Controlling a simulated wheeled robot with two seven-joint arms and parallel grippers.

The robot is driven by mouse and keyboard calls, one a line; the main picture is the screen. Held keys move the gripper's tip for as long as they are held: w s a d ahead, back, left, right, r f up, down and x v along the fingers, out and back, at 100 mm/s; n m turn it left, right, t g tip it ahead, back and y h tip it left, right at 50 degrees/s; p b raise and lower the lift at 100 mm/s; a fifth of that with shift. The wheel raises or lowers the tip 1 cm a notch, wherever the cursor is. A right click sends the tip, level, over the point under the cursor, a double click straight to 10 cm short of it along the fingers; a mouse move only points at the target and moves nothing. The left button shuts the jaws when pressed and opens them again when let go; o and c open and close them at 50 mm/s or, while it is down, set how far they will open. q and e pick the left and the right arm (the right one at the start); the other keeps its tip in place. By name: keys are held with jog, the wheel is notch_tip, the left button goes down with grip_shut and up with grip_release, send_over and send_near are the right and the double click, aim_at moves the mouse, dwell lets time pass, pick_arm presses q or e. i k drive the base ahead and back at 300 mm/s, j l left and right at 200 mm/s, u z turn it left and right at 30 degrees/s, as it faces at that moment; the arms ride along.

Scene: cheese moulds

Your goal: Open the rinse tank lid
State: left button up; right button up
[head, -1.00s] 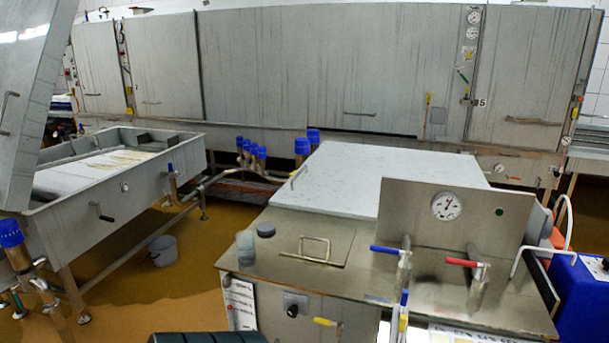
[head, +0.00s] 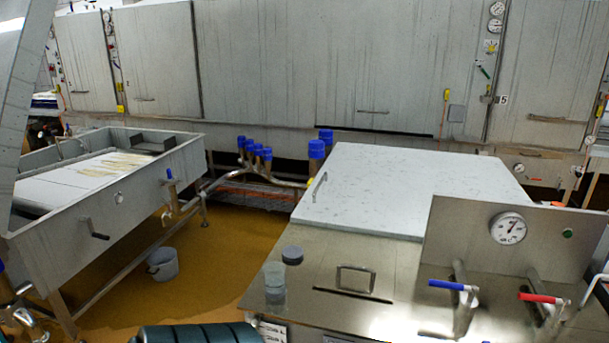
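A steel tank unit stands in front of me in the head view. A large pale, speckled flat lid (head: 410,185) lies level on its rear part and looks closed. A bar handle (head: 320,187) sits at the lid's left edge. Closer to me, a small flat hatch with a square wire handle (head: 356,280) is set in the steel top (head: 395,262). I cannot tell for sure which cover is the rinse tank lid. Neither of my grippers is in view.
On the steel top are a grey cup (head: 275,285), a dark round piece (head: 292,255), a gauge panel (head: 450,225), a blue-handled valve (head: 454,286) and a red-handled valve (head: 537,298). A long vat (head: 130,205) and a bucket (head: 162,264) stand left. The yellow floor between is clear.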

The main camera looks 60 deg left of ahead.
aim_at(384, 192)
jog(key=k+j, duration=0.1)
jog(key=j, duration=0.65)
jog(key=k+j, duration=0.1)
jog(key=j, duration=0.6)
jog(key=k+j, duration=0.1)
jog(key=j, duration=0.65)
jog(key=k+j, duration=0.1)
jog(key=j, duration=0.6)
jog(key=k+j, duration=0.1)
jog(key=j, duration=0.65)
jog(key=k+j, duration=0.1)
jog(key=j, duration=0.6)
